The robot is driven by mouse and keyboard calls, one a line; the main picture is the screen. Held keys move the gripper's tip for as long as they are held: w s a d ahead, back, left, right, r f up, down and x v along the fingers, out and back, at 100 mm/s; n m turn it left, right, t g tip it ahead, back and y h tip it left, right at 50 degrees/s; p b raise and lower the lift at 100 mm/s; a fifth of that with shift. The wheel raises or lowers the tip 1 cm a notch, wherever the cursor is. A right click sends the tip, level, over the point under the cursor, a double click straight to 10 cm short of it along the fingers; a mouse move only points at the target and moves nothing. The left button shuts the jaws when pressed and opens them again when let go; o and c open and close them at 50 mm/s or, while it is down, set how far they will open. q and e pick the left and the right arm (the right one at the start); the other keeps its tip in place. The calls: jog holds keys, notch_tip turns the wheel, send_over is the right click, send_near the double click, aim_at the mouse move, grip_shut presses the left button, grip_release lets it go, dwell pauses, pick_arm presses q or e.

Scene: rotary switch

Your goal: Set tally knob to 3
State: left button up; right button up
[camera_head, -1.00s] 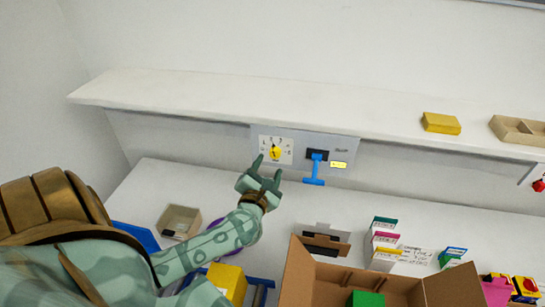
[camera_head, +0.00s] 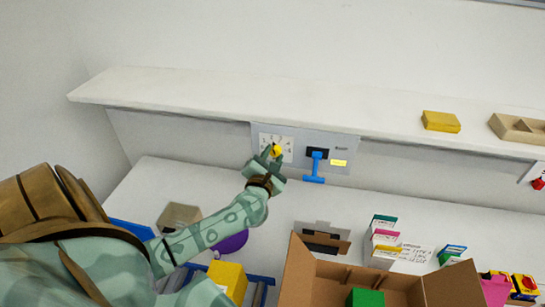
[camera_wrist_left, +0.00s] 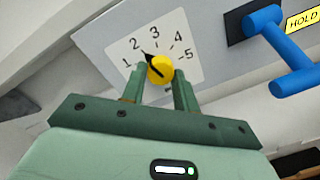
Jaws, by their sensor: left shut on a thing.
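The tally knob (camera_wrist_left: 160,68) is yellow with a black pointer, on a white dial plate (camera_wrist_left: 195,68) marked 1 to 5. In the left wrist view the pointer points up and left, at about the 2. My left gripper (camera_wrist_left: 159,76) is shut on the knob, with one green finger on each side. In the head view the left gripper (camera_head: 271,154) reaches up to the dial plate (camera_head: 288,148), and its fingers cover part of the knob (camera_head: 277,151). My right gripper is not in view.
Right of the dial, on the same grey panel (camera_head: 345,145), is a blue lever (camera_head: 315,168) beside a yellow HOLD label (camera_head: 339,163). A white shelf (camera_head: 200,92) juts out above the panel. An open cardboard box (camera_head: 297,275) and several small cartons stand on the counter below.

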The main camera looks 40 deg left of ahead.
pick_arm(q)
jog(key=shift+r+m+p, duration=0.15)
jog(key=shift+m+p, duration=0.65)
jog(key=shift+p, duration=0.35)
jog(key=shift+r+m+p, duration=0.1)
jog(key=shift+m+p, duration=1)
jog(key=shift+p, duration=0.15)
jog(key=shift+m+g+p, duration=0.3)
jog(key=shift+m+p, duration=0.8)
jog(key=shift+f+m+p, duration=0.2)
jog(key=shift+m+p, duration=0.15)
jog(key=shift+m, duration=0.15)
jog(key=o, duration=1)
jog(key=shift+c, duration=0.2)
